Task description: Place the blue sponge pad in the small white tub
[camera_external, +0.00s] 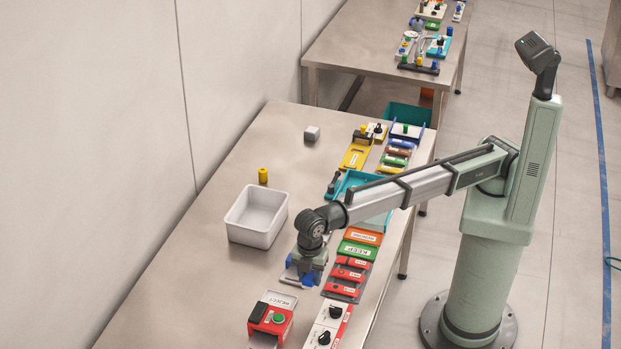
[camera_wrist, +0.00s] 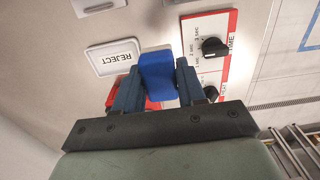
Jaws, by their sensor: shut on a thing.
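The blue sponge pad (camera_wrist: 158,75) is held between the two fingers of my gripper (camera_wrist: 155,88) in the wrist view. In the external view my gripper (camera_external: 306,274) is over the near part of the table, and a bit of blue (camera_external: 308,281) shows at its lower end. The gripper is shut on the pad; I cannot tell how high it is above the table. The small white tub (camera_external: 256,216) stands on the table to the left of and beyond my gripper, apart from it. Its visible inside looks empty.
A REJECT tray (camera_external: 279,299) and a red box with a green button (camera_external: 270,319) are near the gripper. A panel with black knobs (camera_external: 327,326) is at the front edge. Red and green blocks (camera_external: 357,250) line the right side.

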